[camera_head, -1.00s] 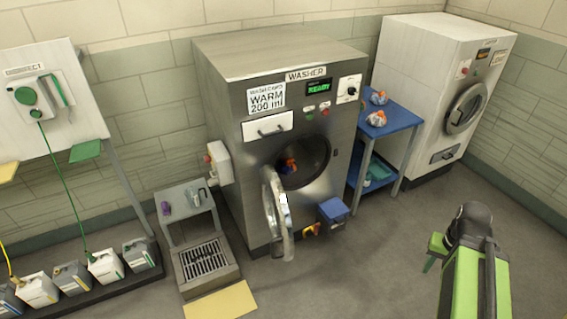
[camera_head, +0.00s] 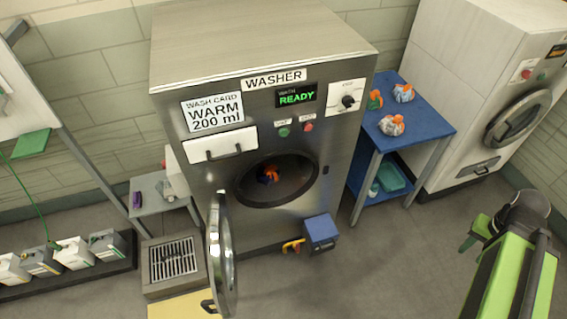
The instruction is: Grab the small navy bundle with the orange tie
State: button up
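A small dark bundle with an orange tie (camera_head: 269,174) lies inside the washer's open drum. Its cloth looks dark blue, but shadow makes the exact colour hard to tell. An orange tie (camera_head: 375,99) shows at the left edge of the blue table; the cloth under it is hard to make out against the blue. Two pale grey bundles with orange ties, one at the back (camera_head: 404,92) and one nearer (camera_head: 392,125), sit on the same table top. My green and black arm is at the lower right, well apart from all bundles. My gripper's fingers do not show.
The washer door (camera_head: 221,258) stands open toward me, left of the drum. A blue box (camera_head: 320,231) juts from the washer's lower front. The blue table (camera_head: 430,128) stands between the washer and a white machine (camera_head: 478,80).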

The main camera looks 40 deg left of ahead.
aim_at(267, 175)
jog(key=z, duration=6)
jog(key=i, duration=0.15)
jog(key=z, duration=3.05)
jog(key=i, duration=0.95)
jog(key=u, duration=0.25)
jog(key=k, duration=0.9)
jog(key=z, duration=0.15)
jog(key=i, duration=0.9)
jog(key=u, duration=0.25)
